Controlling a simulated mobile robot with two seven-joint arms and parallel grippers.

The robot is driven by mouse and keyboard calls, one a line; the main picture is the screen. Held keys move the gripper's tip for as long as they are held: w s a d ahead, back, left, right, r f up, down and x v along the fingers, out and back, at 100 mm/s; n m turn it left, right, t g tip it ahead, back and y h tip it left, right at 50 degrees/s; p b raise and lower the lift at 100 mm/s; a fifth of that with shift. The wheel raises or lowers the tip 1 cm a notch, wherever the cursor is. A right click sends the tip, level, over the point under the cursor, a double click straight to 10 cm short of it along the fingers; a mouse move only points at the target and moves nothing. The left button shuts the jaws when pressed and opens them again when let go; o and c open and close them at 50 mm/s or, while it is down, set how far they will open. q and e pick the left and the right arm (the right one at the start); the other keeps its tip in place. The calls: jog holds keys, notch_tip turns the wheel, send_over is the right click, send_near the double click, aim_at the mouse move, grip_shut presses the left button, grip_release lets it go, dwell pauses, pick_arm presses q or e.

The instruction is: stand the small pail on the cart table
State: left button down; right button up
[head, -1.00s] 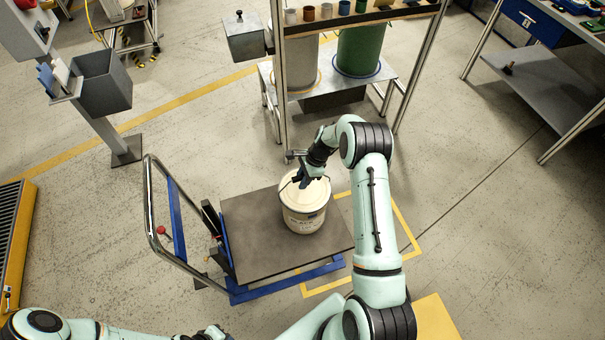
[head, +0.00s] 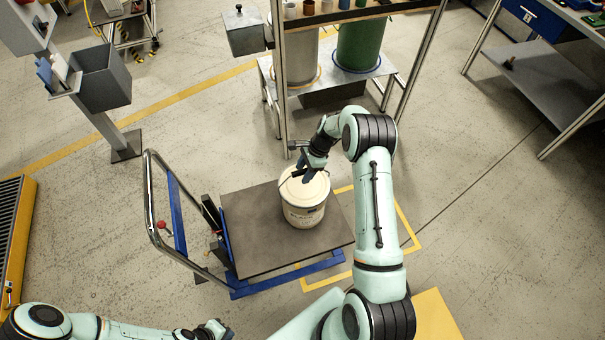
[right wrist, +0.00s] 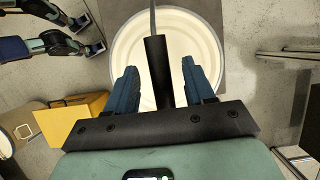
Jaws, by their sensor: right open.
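The small pail (head: 304,215) is cream white with a lid and a dark printed label. It stands upright on the grey cart table (head: 250,235), towards its right side. My right gripper (head: 304,174) is just above the lid. In the right wrist view its blue fingers (right wrist: 160,85) are apart, with the pail's black handle grip (right wrist: 157,70) between them. The pale lid (right wrist: 200,35) fills the space below. I cannot tell whether the fingers touch the grip. My left gripper (head: 217,328) is low at the bottom edge, away from the pail; its fingers are too small to read.
The cart's chrome push handle (head: 150,200) rises at the table's left. A rack (head: 285,90) with a grey and a green drum (head: 362,45) stands behind. A grey bin (head: 103,80) on a post is at back left. The table's left half is bare.

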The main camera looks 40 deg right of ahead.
jog(key=v, duration=1)
